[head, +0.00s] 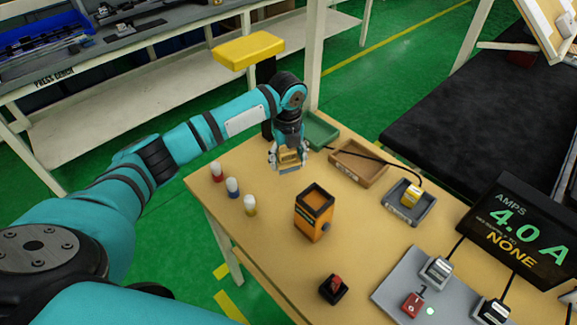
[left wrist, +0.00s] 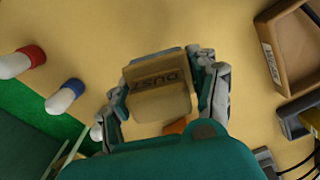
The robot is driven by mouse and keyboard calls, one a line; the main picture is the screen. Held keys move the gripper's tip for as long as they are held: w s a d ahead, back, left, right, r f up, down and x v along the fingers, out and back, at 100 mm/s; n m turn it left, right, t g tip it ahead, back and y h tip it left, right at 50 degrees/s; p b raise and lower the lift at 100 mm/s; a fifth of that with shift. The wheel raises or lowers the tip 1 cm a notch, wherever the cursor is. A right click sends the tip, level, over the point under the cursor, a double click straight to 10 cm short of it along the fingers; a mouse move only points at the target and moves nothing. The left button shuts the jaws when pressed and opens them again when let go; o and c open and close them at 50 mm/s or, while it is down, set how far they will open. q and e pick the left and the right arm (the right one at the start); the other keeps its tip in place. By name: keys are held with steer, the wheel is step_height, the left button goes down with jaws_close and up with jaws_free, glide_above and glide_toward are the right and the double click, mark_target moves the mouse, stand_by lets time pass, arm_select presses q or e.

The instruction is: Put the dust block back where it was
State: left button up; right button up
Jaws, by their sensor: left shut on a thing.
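The dust block (left wrist: 160,92) is a tan block with "DUST" on its face. My left gripper (head: 288,166) is shut on it, with one finger on each side in the left wrist view. In the head view the block (head: 290,157) is between the fingers over the back left of the table, near the green tray (head: 322,130). I cannot tell whether its underside touches the table. My right gripper is not in view.
A brown tray (head: 341,173) and a grey tray (head: 396,214) holding a yellow block (head: 411,196) stand to the right. An orange box (head: 313,222) is in front. Red, blue and yellow-based pegs (head: 233,187) stand left. A display (head: 520,225) reads 4.0 A.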

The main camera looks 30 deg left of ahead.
mark_target(288, 168)
arm_select(q)
steer(key=f, duration=0.2)
steer(key=shift+w+f, duration=0.25)
steer(key=shift+f, duration=0.15)
steer(key=shift+f+p, duration=0.35)
steer(key=shift+f, duration=0.5)
steer(key=o, duration=0.6)
steer(key=shift+c, duration=0.2)
steer(key=o, duration=0.5)
steer(key=shift+r, duration=0.15)
step_height(288, 168, up, 12)
steer(key=shift+f+b, duration=0.1)
steer(key=shift+b, duration=0.8)
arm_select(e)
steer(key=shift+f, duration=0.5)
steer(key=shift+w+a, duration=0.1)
